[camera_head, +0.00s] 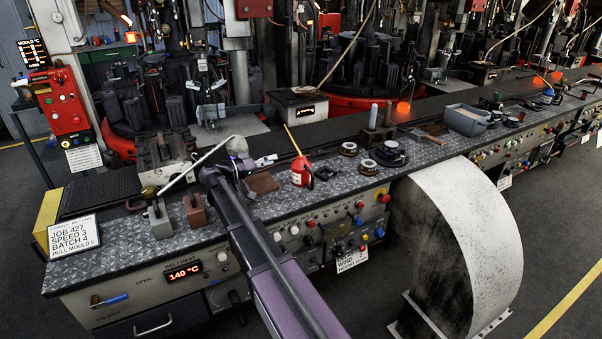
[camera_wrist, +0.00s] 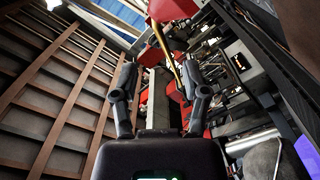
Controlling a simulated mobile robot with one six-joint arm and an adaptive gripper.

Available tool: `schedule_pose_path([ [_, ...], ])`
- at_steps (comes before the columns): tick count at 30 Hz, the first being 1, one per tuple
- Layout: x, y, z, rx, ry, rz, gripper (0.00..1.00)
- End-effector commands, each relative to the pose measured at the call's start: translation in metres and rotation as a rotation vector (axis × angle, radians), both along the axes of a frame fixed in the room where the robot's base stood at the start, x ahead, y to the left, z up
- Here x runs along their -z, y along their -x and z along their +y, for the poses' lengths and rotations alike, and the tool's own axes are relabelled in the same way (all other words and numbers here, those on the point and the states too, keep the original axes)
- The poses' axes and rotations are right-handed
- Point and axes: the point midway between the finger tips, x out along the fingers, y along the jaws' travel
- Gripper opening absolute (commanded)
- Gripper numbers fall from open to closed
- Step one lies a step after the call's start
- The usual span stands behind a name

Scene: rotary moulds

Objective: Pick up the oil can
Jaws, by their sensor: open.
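The oil can (camera_head: 301,172) is small and red, with a long thin yellow spout tilted up to the left. It stands upright on the metal-topped bench. My gripper (camera_head: 266,160) is at bench height just left of the can, with a gap between them. In the wrist view, my gripper (camera_wrist: 160,68) has its two fingers spread with nothing held between them. A yellow spout and a red body that look like the oil can (camera_wrist: 177,92) show beyond the fingers, nearer the right finger, which partly hides the body.
A brown block (camera_head: 262,183) lies on the bench below my gripper. Round metal parts (camera_head: 348,149) and a wooden-handled hammer (camera_head: 424,137) lie to the can's right. A job sign (camera_head: 73,234) stands at the bench's left end. Bare bench top lies in front of the can.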

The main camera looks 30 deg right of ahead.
Motion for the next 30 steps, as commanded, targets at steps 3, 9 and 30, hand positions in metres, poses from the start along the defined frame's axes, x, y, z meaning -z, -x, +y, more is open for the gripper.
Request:
schedule_pose_path([
  [3,0.000,0.000,-0.017,0.003,0.000,0.000,0.58],
  [9,0.000,-0.001,-0.042,0.002,-0.001,0.000,0.58],
  [30,-0.001,0.000,-0.063,0.003,0.000,0.000,0.58],
])
